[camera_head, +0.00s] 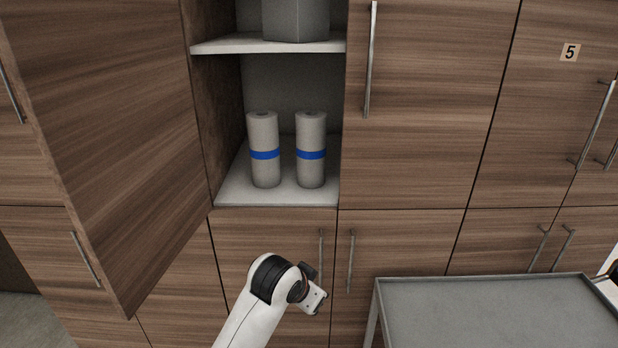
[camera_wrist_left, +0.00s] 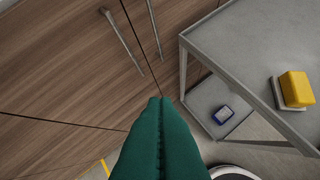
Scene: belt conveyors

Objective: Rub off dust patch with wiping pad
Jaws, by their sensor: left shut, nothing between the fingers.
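My left gripper (camera_head: 316,296) is in front of the closed lower cabinet doors, left of the grey trolley. In the left wrist view its green fingers (camera_wrist_left: 158,110) are pressed together with nothing between them. A yellow block on a thin grey base (camera_wrist_left: 297,90), which looks like the wiping pad, lies on the trolley top at the right of that view, apart from the gripper. It does not show in the head view. I see no clear dust patch in either view. My right gripper is not clearly seen.
The grey trolley (camera_head: 500,310) stands at the lower right; its lower shelf holds a small blue-and-white item (camera_wrist_left: 223,114). An open cabinet door (camera_head: 115,140) juts out at left. Two blue-banded rolls (camera_head: 264,135) (camera_head: 311,135) stand inside, below a grey container (camera_head: 295,20).

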